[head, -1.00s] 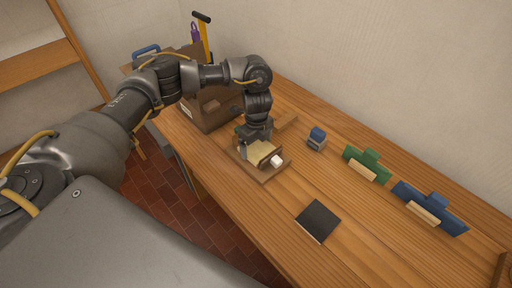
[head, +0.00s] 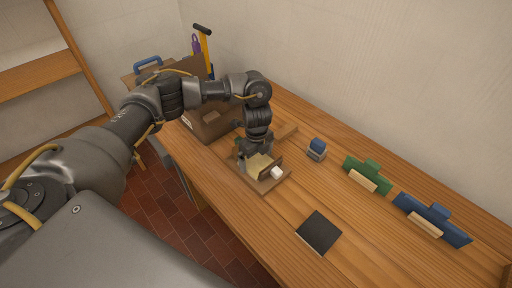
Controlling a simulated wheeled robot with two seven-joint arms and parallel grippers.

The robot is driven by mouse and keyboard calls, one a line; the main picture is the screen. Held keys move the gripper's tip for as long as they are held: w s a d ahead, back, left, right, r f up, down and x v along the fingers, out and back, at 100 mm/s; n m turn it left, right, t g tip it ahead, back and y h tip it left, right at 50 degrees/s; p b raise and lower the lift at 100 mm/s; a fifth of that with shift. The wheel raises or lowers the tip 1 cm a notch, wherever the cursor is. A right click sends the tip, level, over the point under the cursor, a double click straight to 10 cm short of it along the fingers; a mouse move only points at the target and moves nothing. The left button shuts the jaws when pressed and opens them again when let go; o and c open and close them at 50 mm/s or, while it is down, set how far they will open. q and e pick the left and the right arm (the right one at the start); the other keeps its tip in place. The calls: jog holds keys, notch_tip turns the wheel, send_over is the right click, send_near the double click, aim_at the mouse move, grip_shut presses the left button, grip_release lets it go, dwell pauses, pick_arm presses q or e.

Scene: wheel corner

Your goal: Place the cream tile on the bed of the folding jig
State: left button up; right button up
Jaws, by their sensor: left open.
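The cream tile (head: 258,163) lies over the folding jig (head: 270,185), a small brown wooden base with a raised flap and a white knob (head: 277,173) at its right side. The tile looks slightly tilted; whether it rests flat on the bed is hard to tell. My left gripper (head: 255,158) points down at the tile's far edge, its jaws open. The fingertips and the far part of the jig are partly hidden by the gripper. My right gripper is out of view.
A brown box (head: 208,122) stands behind my left arm. A blue-topped block (head: 317,149), a green holder (head: 368,175) and a blue holder (head: 431,218) line the wall side. A black square (head: 319,232) lies near the front. The wooden table (head: 275,222) is bare between them.

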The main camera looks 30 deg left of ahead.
aim_at(256, 161)
pick_arm(q)
notch_tip(256, 161, up, 12)
jog(key=shift+f, duration=0.25)
dwell(0.5)
